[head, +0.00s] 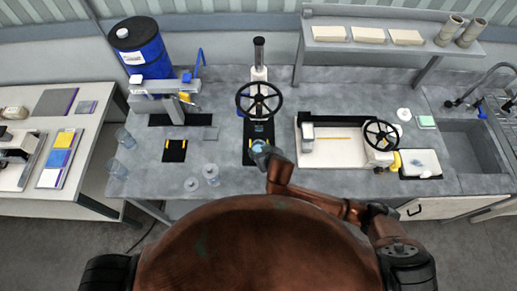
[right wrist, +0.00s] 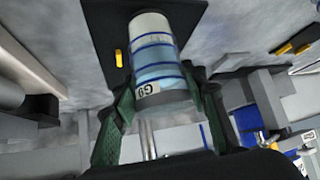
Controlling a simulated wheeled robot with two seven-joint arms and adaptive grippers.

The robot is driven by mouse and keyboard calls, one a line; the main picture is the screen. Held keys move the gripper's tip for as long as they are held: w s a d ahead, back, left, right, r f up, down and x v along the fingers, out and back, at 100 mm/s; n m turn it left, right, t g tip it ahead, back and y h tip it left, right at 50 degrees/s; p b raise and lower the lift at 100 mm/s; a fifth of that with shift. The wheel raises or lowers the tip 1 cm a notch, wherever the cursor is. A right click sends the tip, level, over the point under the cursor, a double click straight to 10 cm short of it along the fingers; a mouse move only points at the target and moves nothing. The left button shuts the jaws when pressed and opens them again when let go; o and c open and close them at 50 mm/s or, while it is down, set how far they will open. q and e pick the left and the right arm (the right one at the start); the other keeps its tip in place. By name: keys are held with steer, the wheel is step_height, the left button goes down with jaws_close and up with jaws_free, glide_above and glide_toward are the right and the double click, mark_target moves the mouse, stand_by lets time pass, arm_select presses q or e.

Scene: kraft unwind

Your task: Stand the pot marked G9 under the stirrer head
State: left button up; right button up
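The pot marked G9 (right wrist: 158,62) is a clear cylinder with blue rings and a label, seen upside down in the right wrist view. In the head view the pot (head: 258,146) shows small and blue on the dark stirrer base (head: 250,157), in front of the black handwheel. My right gripper (head: 264,155) has its green fingers (right wrist: 160,95) on both sides of the pot, seemingly touching it. Whether the pot bears fully on the base cannot be told. The stirrer (head: 259,75) stands behind, its head partly hidden by the handwheel (head: 259,99). My left gripper is out of view.
Clear jars (head: 211,171) stand left of the stirrer, near a black pad with yellow marks (head: 175,151). A blue drum (head: 141,48) is at the back left. A white machine with a handwheel (head: 345,140) stands right. A sink (head: 465,147) is at far right.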

steer(key=o, duration=0.4)
steer(key=shift+c, duration=0.2)
steer(key=shift+r, duration=0.1)
steer(key=v, duration=1.2)
